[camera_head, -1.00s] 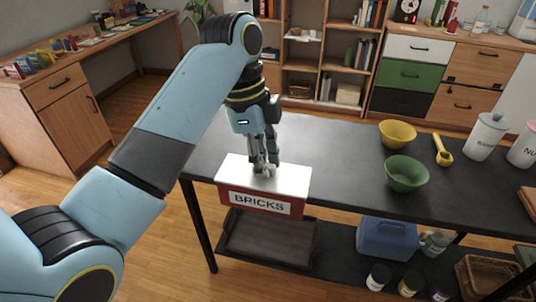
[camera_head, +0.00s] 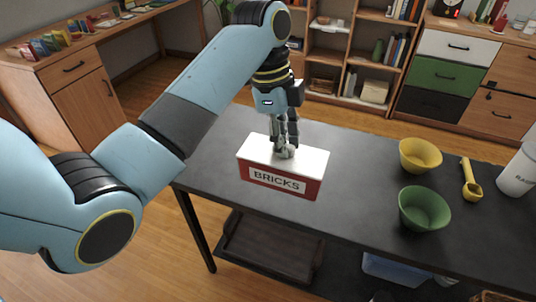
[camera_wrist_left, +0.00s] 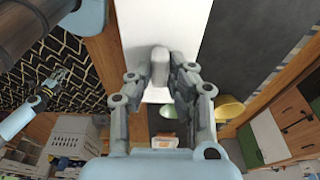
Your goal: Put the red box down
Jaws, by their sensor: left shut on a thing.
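The red box (camera_head: 278,182) has a white lid (camera_head: 312,160), a grey knob on top and a "BRICKS" label on its front. It is upright over the left part of the dark table (camera_head: 350,200), inside the front edge. Whether its bottom touches the tabletop is unclear. My left gripper (camera_head: 286,150) points down from above and is shut on the knob. The white lid (camera_wrist_left: 150,25) and the knob (camera_wrist_left: 160,66) between my fingers also show in the left wrist view.
A yellow bowl (camera_head: 420,156), a green bowl (camera_head: 424,209) and a yellow scoop (camera_head: 470,180) stand to the right of the box. A white canister (camera_head: 518,172) is at the far right. Bare tabletop lies between the box and the bowls. A dark tray (camera_head: 265,250) is on the lower shelf.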

